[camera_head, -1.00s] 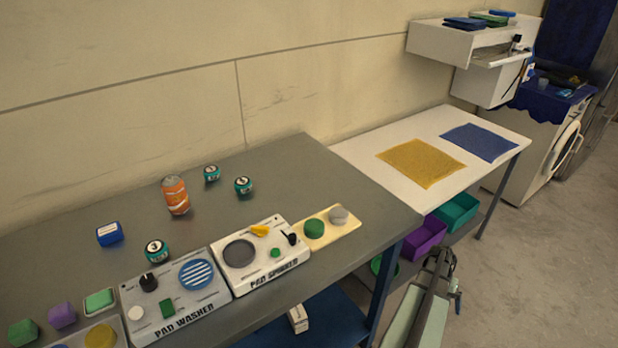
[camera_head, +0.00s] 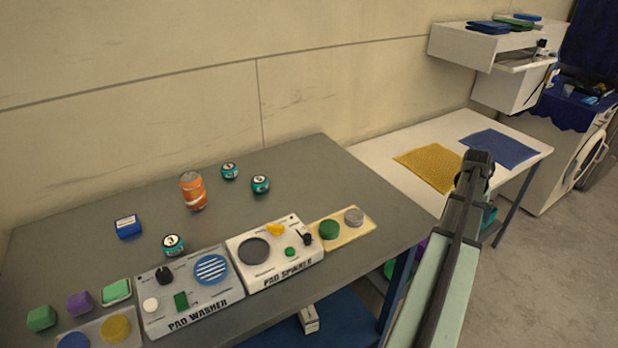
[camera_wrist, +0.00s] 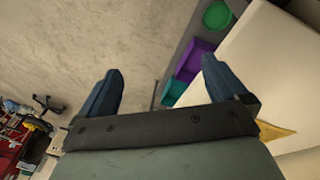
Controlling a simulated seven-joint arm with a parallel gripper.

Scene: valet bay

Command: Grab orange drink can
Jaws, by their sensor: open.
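The orange drink can (camera_head: 193,191) stands upright at the back of the grey table, in the head view. Two small teal cans stand to its right, one (camera_head: 230,171) nearer the wall and one (camera_head: 260,184) nearer me. A third teal can (camera_head: 173,245) is in front of it to the left. My arm rises at the right of the head view, beyond the table's right edge, well away from the can. My gripper (camera_wrist: 162,85) shows in the wrist view with its two dark fingers spread and nothing between them. The orange can is not in the wrist view.
The pad washer (camera_head: 185,290) and pad spinner (camera_head: 275,252) line the table's front. A blue box (camera_head: 128,226) is left of the can. A white table with a yellow cloth (camera_head: 430,167) and a blue cloth (camera_head: 499,148) stands at the right. Bare tabletop surrounds the can.

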